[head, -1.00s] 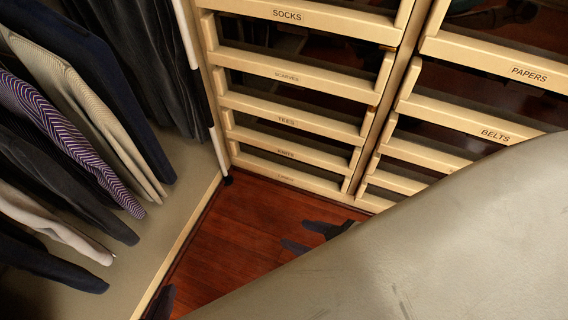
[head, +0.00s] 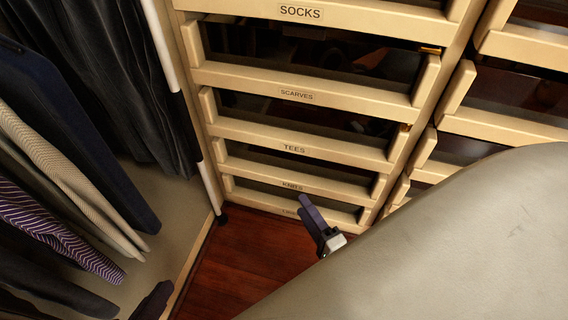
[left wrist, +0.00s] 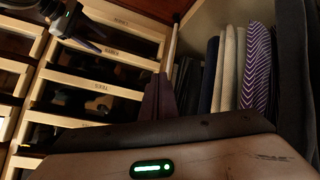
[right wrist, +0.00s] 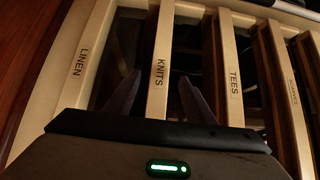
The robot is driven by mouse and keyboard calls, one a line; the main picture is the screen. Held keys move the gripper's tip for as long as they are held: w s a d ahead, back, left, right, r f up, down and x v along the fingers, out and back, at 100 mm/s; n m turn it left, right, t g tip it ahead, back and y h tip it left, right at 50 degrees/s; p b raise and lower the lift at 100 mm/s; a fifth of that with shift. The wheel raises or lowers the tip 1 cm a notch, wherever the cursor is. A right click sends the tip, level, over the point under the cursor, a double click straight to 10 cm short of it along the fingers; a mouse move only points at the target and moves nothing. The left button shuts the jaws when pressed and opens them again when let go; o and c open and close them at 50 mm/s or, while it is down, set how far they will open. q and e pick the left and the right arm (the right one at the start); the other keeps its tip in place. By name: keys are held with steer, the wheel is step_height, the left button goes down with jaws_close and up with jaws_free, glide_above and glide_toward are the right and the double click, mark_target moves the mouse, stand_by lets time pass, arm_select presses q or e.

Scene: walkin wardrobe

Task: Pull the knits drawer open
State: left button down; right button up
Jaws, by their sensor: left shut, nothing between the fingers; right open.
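The knits drawer (head: 330,194) is a pale wooden front low in the left drawer column, between the tees drawer (head: 335,157) and the bottom linen drawer (head: 255,203). Its front looks level with its neighbours. My right gripper (head: 305,210) is open in front of the low drawers. In the right wrist view, its fingers (right wrist: 158,98) lie on either side of the knits front (right wrist: 158,75); I cannot tell whether they touch it. My left gripper (head: 152,300) is at the bottom left, away from the drawers; its fingers are shut and empty in the left wrist view (left wrist: 158,95).
Hanging clothes (head: 60,150) fill the left side, beside a white pole (head: 205,180). A second drawer column (head: 500,130) stands to the right. A large beige surface (head: 450,240) covers the lower right. Red wooden floor (head: 230,265) is clear before the drawers.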

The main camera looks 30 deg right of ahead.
mark_target(289, 185)
arm_select(q)
steer(key=shift+s+d+r+t+h+b, duration=0.1)
steer(key=shift+d+r+t+h+b, duration=0.35)
steer(key=shift+r+b, duration=0.5)
arm_select(e)
steer(key=w, duration=0.9)
steer(key=shift+d+r, duration=0.1)
steer(key=shift+d, duration=0.25)
steer(key=shift+c, duration=0.2)
